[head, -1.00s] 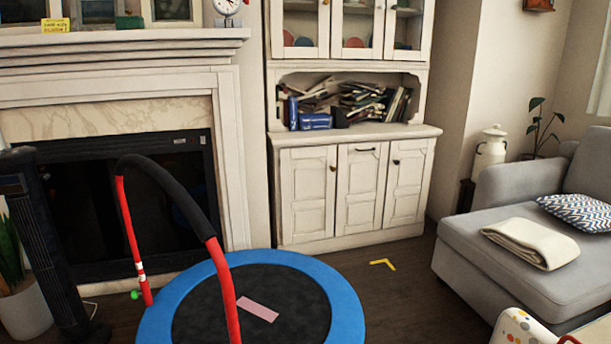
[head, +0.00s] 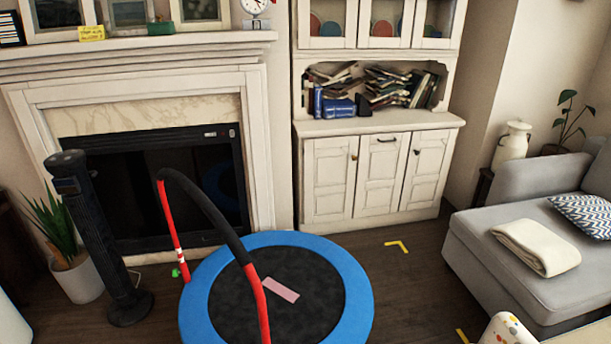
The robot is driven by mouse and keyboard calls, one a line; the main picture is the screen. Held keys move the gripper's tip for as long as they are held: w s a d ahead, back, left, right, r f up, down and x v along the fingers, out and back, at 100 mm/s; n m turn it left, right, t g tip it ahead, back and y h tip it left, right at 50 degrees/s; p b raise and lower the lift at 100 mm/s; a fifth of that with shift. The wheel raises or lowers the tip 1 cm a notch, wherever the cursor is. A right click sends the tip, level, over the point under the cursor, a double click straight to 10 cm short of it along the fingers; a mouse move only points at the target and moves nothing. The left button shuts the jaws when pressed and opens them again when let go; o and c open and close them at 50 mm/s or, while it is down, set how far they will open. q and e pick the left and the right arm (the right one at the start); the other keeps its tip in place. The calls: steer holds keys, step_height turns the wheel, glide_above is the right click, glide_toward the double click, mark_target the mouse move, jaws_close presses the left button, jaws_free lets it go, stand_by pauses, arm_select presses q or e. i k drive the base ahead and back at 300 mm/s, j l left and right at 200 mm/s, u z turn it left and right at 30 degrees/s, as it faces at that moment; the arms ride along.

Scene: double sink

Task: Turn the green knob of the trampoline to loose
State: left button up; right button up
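The trampoline (head: 355,275) has a blue rim and a black mat, and stands on the dark floor at the lower middle of the head view. Its handlebar (head: 215,215) is an arch with a black padded top and red legs. The small green knob (head: 176,272) sits low on the far left red leg, just below white bands, beside the blue rim. Which way the knob is set is too small to tell. A pink patch (head: 281,289) lies on the mat. Neither of my grippers is in view.
A black tower (head: 105,240) and a potted plant (head: 75,270) stand left of the trampoline, before the fireplace (head: 150,190). A white cabinet (head: 380,180) is behind; a grey sofa (head: 500,240) is right.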

mark_target(174, 272)
steer(key=k+j, duration=0.1)
steer(key=j, duration=0.4)
steer(key=k+j, duration=0.1)
steer(key=j, duration=0.4)
steer(key=k+j, duration=0.1)
steer(key=j, duration=0.4)
steer(key=k+j, duration=0.1)
steer(key=j, duration=0.4)
steer(key=k+j, duration=0.1)
steer(key=j, duration=0.4)
steer(key=k+j, duration=0.1)
steer(key=j, duration=0.45)
steer(key=k+j, duration=0.1)
steer(key=j, duration=0.4)
steer(key=i+j, duration=0.35)
